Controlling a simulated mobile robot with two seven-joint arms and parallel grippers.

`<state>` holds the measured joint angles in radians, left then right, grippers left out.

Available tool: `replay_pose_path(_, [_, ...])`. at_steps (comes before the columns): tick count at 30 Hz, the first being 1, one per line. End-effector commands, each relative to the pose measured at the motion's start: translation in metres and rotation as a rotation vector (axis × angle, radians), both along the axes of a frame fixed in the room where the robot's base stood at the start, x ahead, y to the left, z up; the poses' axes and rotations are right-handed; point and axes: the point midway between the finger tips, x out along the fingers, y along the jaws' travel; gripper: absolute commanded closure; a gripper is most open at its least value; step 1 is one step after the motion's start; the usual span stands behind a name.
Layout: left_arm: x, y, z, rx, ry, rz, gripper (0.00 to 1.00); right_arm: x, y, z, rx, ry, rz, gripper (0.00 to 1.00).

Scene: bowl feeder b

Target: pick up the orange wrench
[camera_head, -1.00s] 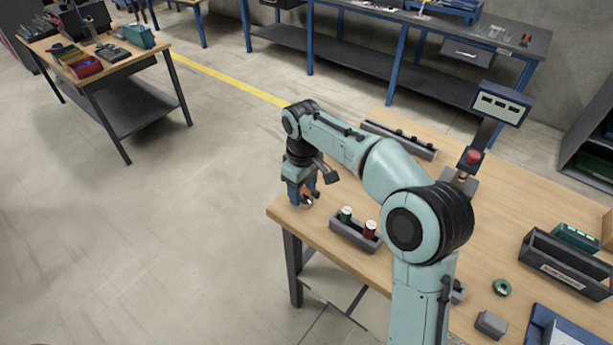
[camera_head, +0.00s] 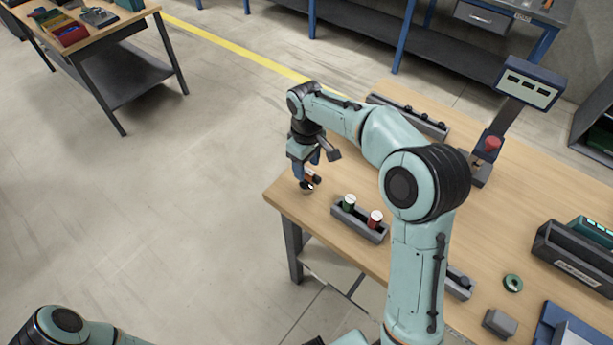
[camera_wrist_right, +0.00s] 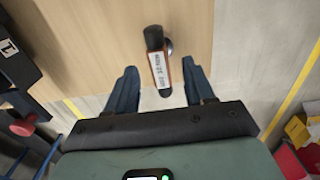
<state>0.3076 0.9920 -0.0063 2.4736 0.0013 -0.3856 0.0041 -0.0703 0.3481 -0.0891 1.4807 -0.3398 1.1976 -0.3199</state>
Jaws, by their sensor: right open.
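The orange wrench (camera_wrist_right: 162,72) shows in the right wrist view, with a black end and a white printed label. It lies between the two blue fingers of my open right gripper (camera_wrist_right: 160,68), with gaps on both sides. In the head view the orange wrench (camera_head: 312,177) is a small orange and black piece at the fingertips of my right gripper (camera_head: 306,180), near the table's left corner. The fingers partly hide it there. I cannot tell how it rests on the table. My left arm shows at the lower left, with its gripper out of view.
A long grey rack (camera_head: 420,122) lies behind my right arm. A post with a display (camera_head: 528,82) and a red button stands farther right. The wooden table (camera_head: 325,205) ends just left of the gripper.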

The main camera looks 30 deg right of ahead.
Motion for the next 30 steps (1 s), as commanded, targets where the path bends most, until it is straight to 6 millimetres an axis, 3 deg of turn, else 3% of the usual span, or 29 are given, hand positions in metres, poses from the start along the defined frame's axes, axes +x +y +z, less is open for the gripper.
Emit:
replay_pose_path(12, [-0.002, 0.000, -0.004, 0.000, 0.002, -0.001, 0.57, 0.000, 0.000, -0.049, 0.000, 0.001, 0.000, 0.47])
replay_pose_path(20, [-0.002, 0.000, -0.004, 0.000, 0.002, -0.001, 0.57, 0.000, 0.000, -0.053, 0.000, -0.001, 0.000, 0.47])
replay_pose_path(21, [-0.002, 0.000, -0.004, 0.000, 0.002, -0.001, 0.57, 0.000, 0.000, -0.053, 0.000, -0.001, 0.000, 0.53])
replay_pose_path(25, [-0.002, 0.000, -0.004, 0.000, 0.002, -0.001, 0.57, 0.000, 0.000, -0.052, 0.000, -0.001, 0.000, 0.96])
replay_pose_path(26, [-0.002, 0.000, -0.004, 0.000, 0.002, -0.001, 0.57, 0.000, 0.000, -0.052, 0.000, -0.001, 0.000, 1.00])
replay_pose_path(30, [-0.002, 0.000, -0.004, 0.000, 0.002, -0.001, 0.57, 0.001, 0.000, -0.052, 0.000, -0.003, 0.000, 1.00])
